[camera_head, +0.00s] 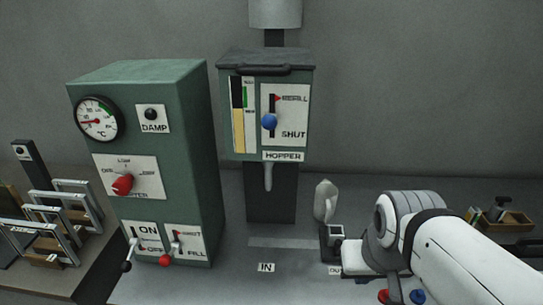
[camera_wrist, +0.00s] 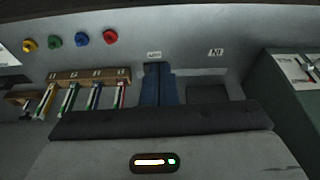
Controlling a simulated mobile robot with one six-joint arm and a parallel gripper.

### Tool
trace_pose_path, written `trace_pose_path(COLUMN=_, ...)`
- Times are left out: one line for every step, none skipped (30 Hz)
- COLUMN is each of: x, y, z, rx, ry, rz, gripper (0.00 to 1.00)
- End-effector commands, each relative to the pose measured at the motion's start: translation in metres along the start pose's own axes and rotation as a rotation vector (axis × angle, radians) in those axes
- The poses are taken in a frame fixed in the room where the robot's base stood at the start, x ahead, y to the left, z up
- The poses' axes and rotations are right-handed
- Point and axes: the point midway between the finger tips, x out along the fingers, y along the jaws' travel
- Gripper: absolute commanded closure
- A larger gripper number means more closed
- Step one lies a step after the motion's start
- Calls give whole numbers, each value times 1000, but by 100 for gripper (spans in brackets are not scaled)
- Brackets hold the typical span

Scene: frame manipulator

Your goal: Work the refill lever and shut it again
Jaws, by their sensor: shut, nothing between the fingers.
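The green hopper (camera_head: 265,148) stands at the centre of the head view. Its refill lever has a blue ball knob (camera_head: 269,121), which sits between the REFILL label above and the SHUT label below. I cannot tell whether it rests at a stop. A red pointer mark is beside REFILL. The level gauge (camera_head: 238,115) at its left shows yellow in its lower part. My gripper (camera_wrist: 159,85) appears shut and empty in the wrist view, with its fingers together near the OUT label. It is low and right of the hopper, apart from the lever, which the wrist view does not show.
A green control box (camera_head: 145,150) with a dial and levers stands left of the hopper. Frames (camera_head: 60,220) stand at far left. A wooden tray (camera_head: 515,222) is at far right. Coloured knobs (camera_wrist: 82,39) line the bench edge. The space before the hopper lever looks clear.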

Motion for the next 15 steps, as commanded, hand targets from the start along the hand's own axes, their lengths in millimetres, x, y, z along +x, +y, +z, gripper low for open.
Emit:
trace_pose_path(x=0, y=0, z=0, rx=0, ry=0, rz=0, gripper=100)
trace_pose_path(x=0, y=0, z=0, rx=0, ry=0, rz=0, gripper=100)
trace_pose_path(x=0, y=0, z=0, rx=0, ry=0, rz=0, gripper=100)
trace_pose_path(x=0, y=0, z=0, rx=0, ry=0, rz=0, gripper=100)
trace_pose_path(x=0, y=0, z=0, rx=0, ry=0, rz=0, gripper=100)
trace_pose_path(x=0, y=0, z=0, rx=0, ry=0, rz=0, gripper=100)
trace_pose_path(x=0, y=0, z=0, rx=0, ry=0, rz=0, gripper=100)
trace_pose_path(x=0, y=0, z=0, rx=0, ry=0, rz=0, gripper=100)
trace_pose_path(x=0, y=0, z=0, rx=0, ry=0, rz=0, gripper=100)
trace_pose_path(x=0, y=0, z=0, rx=0, ry=0, rz=0, gripper=100)
trace_pose_path(x=0, y=0, z=0, rx=0, ry=0, rz=0, gripper=100)
trace_pose_path(x=-1, y=0, z=-1, rx=4, ry=0, rz=-1, gripper=100)
trace_pose_path(x=-2, y=0, z=-3, rx=10, ry=1, rz=-4, gripper=100)
trace_pose_path(x=-4, y=-1, z=-7, rx=22, ry=2, rz=-8, gripper=100)
trace_pose_path(x=-9, y=-2, z=-14, rx=45, ry=2, rz=-18, gripper=100)
